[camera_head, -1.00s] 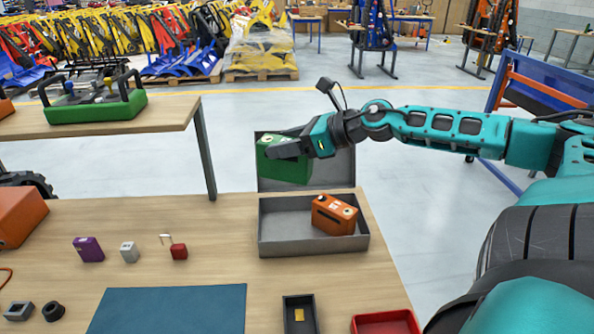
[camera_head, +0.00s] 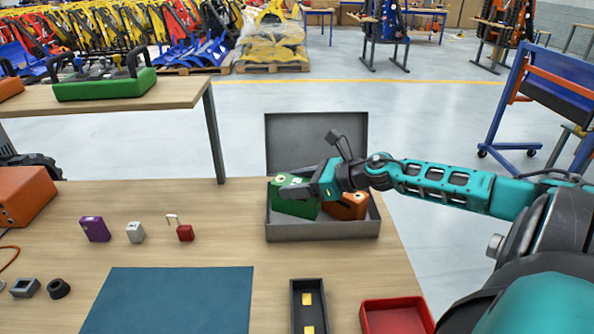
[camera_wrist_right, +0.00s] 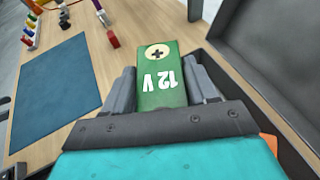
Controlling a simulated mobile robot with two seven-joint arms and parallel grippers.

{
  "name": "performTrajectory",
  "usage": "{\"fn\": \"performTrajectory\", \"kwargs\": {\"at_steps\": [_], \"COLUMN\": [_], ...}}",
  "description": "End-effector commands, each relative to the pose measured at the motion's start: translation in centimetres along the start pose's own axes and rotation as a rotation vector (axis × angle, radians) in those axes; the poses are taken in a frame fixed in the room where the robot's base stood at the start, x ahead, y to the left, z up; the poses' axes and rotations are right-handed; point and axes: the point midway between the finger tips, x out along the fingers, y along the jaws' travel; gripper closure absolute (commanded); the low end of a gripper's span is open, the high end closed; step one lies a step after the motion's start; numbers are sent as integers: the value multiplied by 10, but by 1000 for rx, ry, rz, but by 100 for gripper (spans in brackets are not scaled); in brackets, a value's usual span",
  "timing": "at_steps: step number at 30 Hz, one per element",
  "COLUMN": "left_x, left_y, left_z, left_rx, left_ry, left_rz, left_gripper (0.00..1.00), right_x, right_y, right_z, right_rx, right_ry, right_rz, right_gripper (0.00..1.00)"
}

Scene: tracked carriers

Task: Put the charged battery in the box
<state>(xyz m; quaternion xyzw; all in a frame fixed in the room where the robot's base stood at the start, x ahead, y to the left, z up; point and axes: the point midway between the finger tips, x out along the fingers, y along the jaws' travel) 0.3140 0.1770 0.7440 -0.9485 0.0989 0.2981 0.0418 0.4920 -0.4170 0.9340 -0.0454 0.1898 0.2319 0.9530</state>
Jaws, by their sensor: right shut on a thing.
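A green battery (camera_head: 291,199) is in my right gripper (camera_head: 308,190), inside the outline of the grey box (camera_head: 322,231) in the head view. The box's lid (camera_head: 316,140) stands open at the back. In the right wrist view the battery (camera_wrist_right: 160,76) shows "12 V" and a plus-marked terminal, with a finger on each side of it. Whether it touches the box floor is hidden. An orange battery (camera_head: 350,206) sits in the right part of the box, partly behind my gripper. My left gripper is not in view.
A blue mat (camera_head: 170,300), a black tray (camera_head: 309,318) with yellow pieces and a red tray (camera_head: 395,316) lie in front of the box. Purple (camera_head: 95,229), grey (camera_head: 136,232) and red (camera_head: 185,233) small items stand to the left. A raised shelf (camera_head: 185,95) is at the back left.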

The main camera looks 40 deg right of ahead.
Motion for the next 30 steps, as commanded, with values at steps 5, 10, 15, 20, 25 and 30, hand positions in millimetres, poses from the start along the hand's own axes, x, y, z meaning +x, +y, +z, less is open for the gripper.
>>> {"fn": "performTrajectory", "kwargs": {"at_steps": [5, 10, 15, 20, 25, 30], "left_x": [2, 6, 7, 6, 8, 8], "left_y": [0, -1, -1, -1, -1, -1], "left_z": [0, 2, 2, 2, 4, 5], "left_rx": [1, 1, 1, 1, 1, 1], "left_ry": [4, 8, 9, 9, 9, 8], "left_rz": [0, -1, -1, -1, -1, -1], "left_gripper": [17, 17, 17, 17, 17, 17], "right_x": [4, 13, 18, 18, 18, 19], "right_y": [-1, -2, -1, -1, -1, 0], "right_z": [-6, -27, -38, -38, -40, -45], "right_rx": [0, 1, -2, -3, -3, 0], "right_ry": [-9, -11, -9, -9, -9, 0], "right_rz": [-3, -3, -1, -1, -2, 1], "right_gripper": [100, 100, 100, 100, 100, 32]}}
